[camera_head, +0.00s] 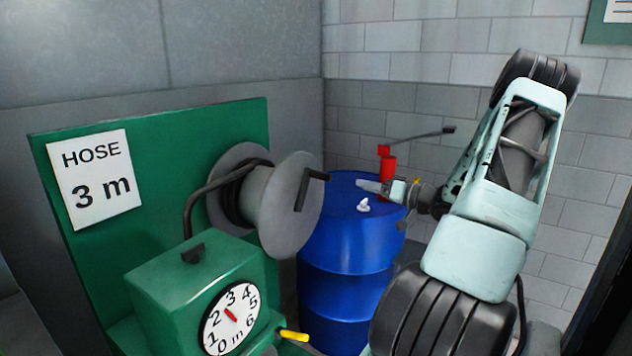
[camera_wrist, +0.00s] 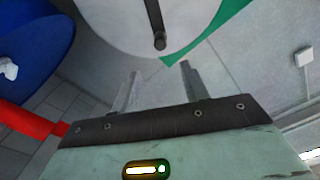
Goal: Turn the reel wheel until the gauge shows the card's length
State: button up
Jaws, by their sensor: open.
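The card (camera_head: 95,178) on the green panel reads "HOSE 3 m". The gauge (camera_head: 231,319) on the green box has a dial numbered 0 to 6; its red needle points up and left, between 2 and 3. The grey reel wheel (camera_head: 290,225) has a dark crank handle (camera_head: 312,178) sticking out of its face. My gripper (camera_head: 370,187) is to the right of the wheel, apart from the handle. In the wrist view my gripper (camera_wrist: 158,85) is open and empty, with the wheel (camera_wrist: 120,22) and the handle (camera_wrist: 157,25) beyond the fingertips.
A blue drum (camera_head: 350,250) with a red pump (camera_head: 387,165) and a white cap (camera_head: 363,205) stands behind the wheel and below my gripper. A dark hose (camera_head: 195,205) runs from the reel to the green box (camera_head: 175,285). A yellow lever (camera_head: 293,335) sticks out beside the gauge.

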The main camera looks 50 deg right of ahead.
aim_at(317, 174)
jog(key=w+p, duration=0.1)
jog(key=w, duration=0.4)
jog(key=w+a+p, duration=0.1)
jog(key=w+p, duration=0.1)
jog(key=w, duration=0.4)
jog(key=w+p, duration=0.1)
jog(key=w, duration=0.5)
jog(key=shift+w+a+p, duration=0.15)
jog(key=shift+w+p, duration=0.05)
jog(key=shift+p, duration=0.15)
grip_shut()
jog(key=shift+f, duration=0.1)
jog(key=d+f+m, duration=0.1)
jog(key=d+m, duration=0.1)
jog(key=shift+w+d+f+m, duration=0.15)
jog(key=shift+d+f+m, duration=0.05)
jog(key=shift+f+m, duration=0.2)
jog(key=shift+d+f+m+b, duration=0.45)
jog(key=shift+d+f+m, duration=0.1)
jog(key=shift+f, duration=0.3)
jog(key=shift+d+f, duration=0.1)
jog(key=shift+d, duration=0.15)
